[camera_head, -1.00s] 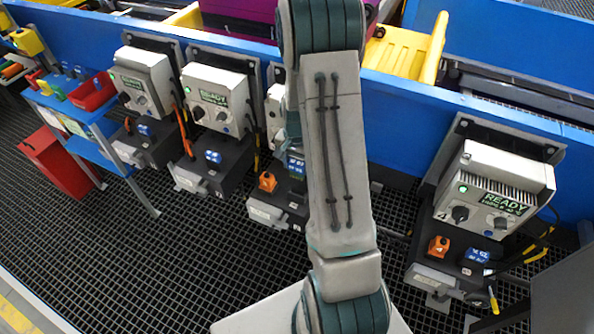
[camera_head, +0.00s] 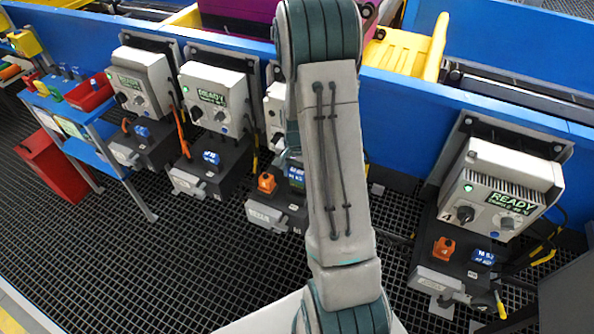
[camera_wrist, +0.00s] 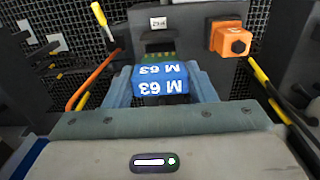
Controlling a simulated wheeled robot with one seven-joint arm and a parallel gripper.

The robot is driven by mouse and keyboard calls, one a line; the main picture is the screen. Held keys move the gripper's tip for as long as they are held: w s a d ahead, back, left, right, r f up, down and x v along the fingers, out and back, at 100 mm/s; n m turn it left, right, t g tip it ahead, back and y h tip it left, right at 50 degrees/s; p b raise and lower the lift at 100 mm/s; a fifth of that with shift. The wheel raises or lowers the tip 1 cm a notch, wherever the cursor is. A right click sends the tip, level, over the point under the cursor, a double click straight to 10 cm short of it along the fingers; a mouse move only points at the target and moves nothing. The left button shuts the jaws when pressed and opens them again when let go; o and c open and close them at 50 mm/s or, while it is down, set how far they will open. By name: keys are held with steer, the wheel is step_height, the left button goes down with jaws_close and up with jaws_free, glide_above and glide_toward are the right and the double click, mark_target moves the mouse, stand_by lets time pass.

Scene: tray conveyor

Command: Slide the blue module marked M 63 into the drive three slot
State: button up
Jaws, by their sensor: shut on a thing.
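The blue module marked M 63 (camera_wrist: 160,80) sits between the two blue-grey fingers of my gripper (camera_wrist: 160,88), its lettering upside down in the wrist view. My gripper is shut on it. Just beyond the module is a dark drive housing with a slot (camera_wrist: 158,42), and a green strip shows between them. I cannot tell whether the module's front edge has entered the slot. In the head view a blue part (camera_head: 296,174) shows on the third drive (camera_head: 268,216) beside my arm, which hides most of that drive and my gripper.
An orange block (camera_wrist: 230,38) stands right of the slot. Orange and yellow cables run on both sides. The fourth drive (camera_head: 463,262) at right holds a blue module (camera_head: 482,256); two more drives stand left. A blue shelf with a red bin (camera_head: 90,94) is at far left.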

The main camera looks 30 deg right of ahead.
steer(key=shift+f+b, duration=0.6)
steer(key=shift+f, duration=0.55)
steer(key=shift+f+b, duration=2.4)
steer(key=shift+f, duration=0.15)
stand_by(0.9)
steer(key=o, duration=1.1)
steer(key=shift+r, duration=0.15)
step_height(320, 180, up, 14)
steer(key=shift+f, duration=0.2)
